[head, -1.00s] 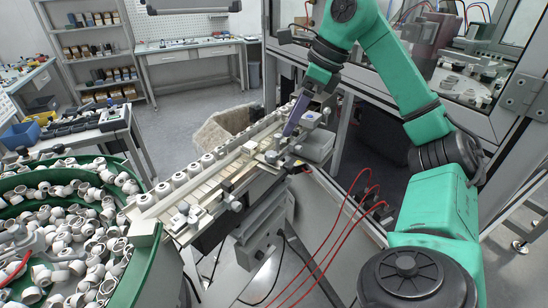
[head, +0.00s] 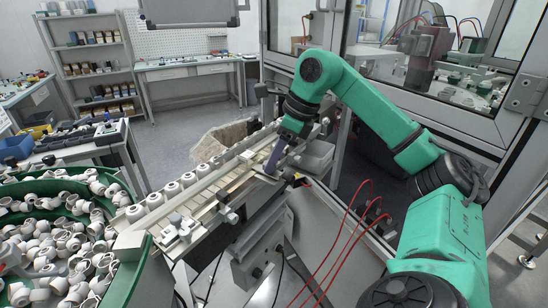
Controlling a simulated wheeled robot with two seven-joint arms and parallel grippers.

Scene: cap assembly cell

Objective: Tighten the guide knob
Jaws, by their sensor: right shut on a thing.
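My right gripper (head: 270,168) reaches down from the green arm to the guide rail (head: 225,190) of the conveyor. Its blue-grey fingers point down and to the left and are shut on the guide knob. The fingers and the rail fittings largely hide the knob, so its turn and seating cannot be told. A similar round knob (head: 229,216) sticks out from the rail's near side, apart from the gripper. My left gripper is out of view.
White caps (head: 173,190) stand in a row along the conveyor. A green bowl feeder (head: 140,255) full of white pipe-like parts is at lower left. Red hoses (head: 333,250) arch at the right of the conveyor. A glazed machine enclosure (head: 460,85) stands behind my right arm.

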